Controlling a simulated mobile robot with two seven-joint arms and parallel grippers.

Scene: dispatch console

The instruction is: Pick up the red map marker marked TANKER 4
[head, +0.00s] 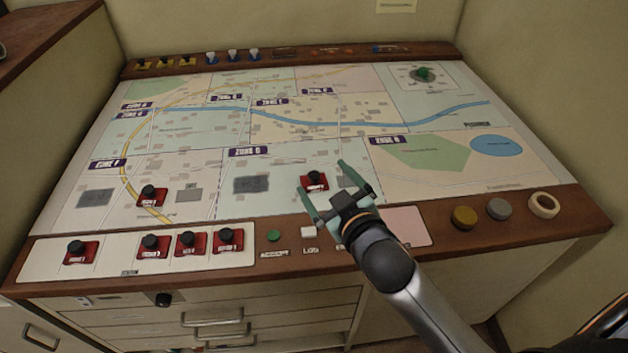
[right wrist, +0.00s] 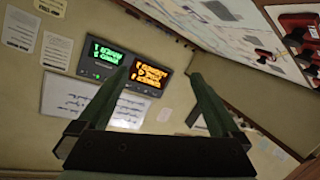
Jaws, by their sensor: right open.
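Several red map markers with black knobs show in the head view. Another red marker (head: 152,196) is at the map's lower left. Others, such as the red marker (head: 228,240), stand on the white front strip. Their labels are too small to read, so I cannot tell which is TANKER 4. In the right wrist view nothing is between the fingers (right wrist: 160,74). My left gripper is out of view.
The map board (head: 440,180) covers the sloping console. A green button (head: 274,236), round discs (head: 464,216) and a tape roll (head: 544,205) are on the front ledge. Wall displays (right wrist: 102,58) show in the right wrist view.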

